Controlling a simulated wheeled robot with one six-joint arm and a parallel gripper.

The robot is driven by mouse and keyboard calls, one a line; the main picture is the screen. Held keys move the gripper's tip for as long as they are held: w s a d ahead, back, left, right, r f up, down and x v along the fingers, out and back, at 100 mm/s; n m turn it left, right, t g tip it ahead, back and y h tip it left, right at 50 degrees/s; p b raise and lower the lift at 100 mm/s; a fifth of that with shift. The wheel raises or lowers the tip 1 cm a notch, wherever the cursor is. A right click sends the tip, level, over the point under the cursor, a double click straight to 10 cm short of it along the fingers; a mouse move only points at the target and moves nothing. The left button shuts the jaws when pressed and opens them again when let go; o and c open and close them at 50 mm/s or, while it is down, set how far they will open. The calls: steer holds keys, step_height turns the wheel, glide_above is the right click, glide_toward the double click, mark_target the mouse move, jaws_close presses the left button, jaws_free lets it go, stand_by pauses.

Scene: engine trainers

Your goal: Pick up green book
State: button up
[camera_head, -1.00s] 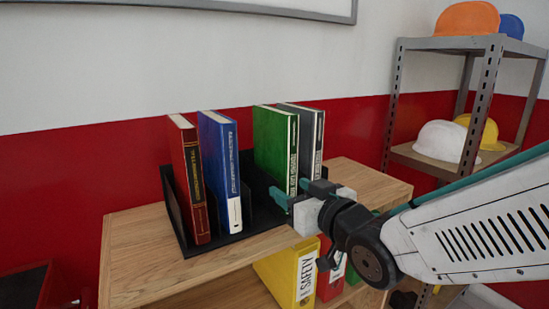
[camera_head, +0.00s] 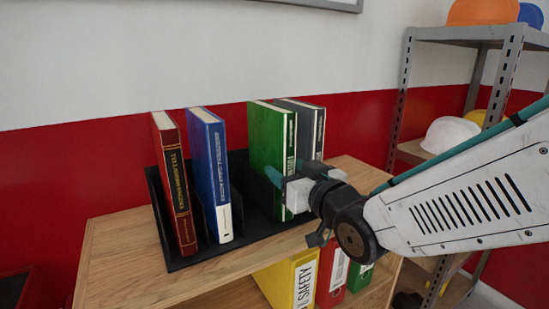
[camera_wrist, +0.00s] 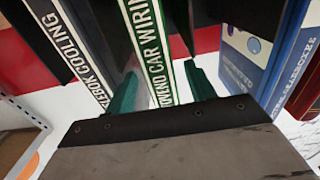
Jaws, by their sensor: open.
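The green book (camera_head: 266,137) stands upright in a black rack (camera_head: 200,254) on a wooden shelf unit, between the blue book and the grey book. Its green and white spine (camera_wrist: 150,45) faces my wrist camera. My gripper (camera_head: 289,175) is open at the spine side of the green book. In the wrist view, one teal finger of my gripper (camera_wrist: 160,78) is on each side of the spine. I cannot tell whether the fingers touch the book. The gripper covers the lower part of the spine in the head view.
The grey book (camera_head: 308,125) stands close to the right of the green book. The blue book (camera_head: 210,165) and the red book (camera_head: 174,185) stand to the left, past a gap. Yellow, red and green binders sit on the lower shelf. A metal rack (camera_head: 405,95) with helmets stands right.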

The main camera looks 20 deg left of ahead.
mark_target(275, 163)
steer(key=x, duration=0.5)
steer(key=shift+s+a, duration=0.1)
steer(key=shift+s, duration=0.05)
jaws_close()
steer(key=shift+r, duration=0.1)
